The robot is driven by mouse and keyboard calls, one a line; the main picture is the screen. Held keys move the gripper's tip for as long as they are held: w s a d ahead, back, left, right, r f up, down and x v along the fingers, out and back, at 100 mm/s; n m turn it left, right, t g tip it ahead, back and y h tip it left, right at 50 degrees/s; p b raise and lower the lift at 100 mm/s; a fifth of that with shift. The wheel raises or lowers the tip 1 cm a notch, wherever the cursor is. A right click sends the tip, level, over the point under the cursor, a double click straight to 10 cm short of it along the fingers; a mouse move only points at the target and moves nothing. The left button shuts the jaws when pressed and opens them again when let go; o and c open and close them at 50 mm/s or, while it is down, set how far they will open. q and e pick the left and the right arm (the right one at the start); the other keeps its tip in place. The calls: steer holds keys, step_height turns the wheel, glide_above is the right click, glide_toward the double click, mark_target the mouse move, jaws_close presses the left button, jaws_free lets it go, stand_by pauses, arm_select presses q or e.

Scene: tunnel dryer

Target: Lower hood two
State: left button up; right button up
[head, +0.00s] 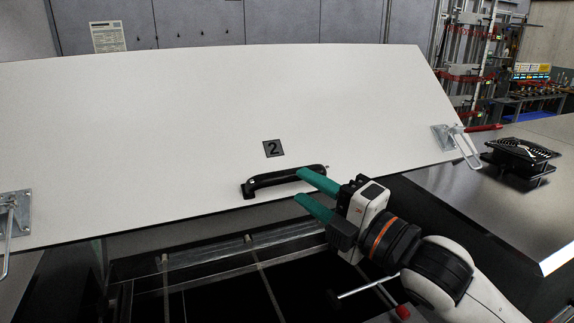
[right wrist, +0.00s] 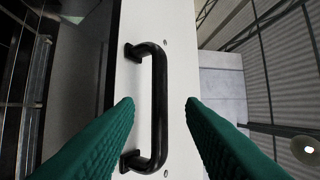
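Hood two (head: 220,120) is a wide white panel with a dark "2" label (head: 273,148). It stands raised and tilted over a dark opening. A black bar handle (head: 270,181) is near its lower edge. My right gripper (head: 306,190) is open at the right end of the handle, one green finger above and one below. In the right wrist view the handle (right wrist: 158,110) lies between the two spread fingers (right wrist: 160,105), and neither finger visibly touches it. My left gripper is not in view.
Metal latches with wire loops sit at the hood's left (head: 14,215) and right (head: 444,137) edges. A black fan unit (head: 522,158) stands on the grey top at right. Below the hood is a dark opening with metal rails (head: 210,268).

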mark_target(292, 179)
steer(key=p+x, duration=0.1)
steer(key=x, duration=0.4)
steer(key=shift+w+a, duration=0.2)
jaws_close()
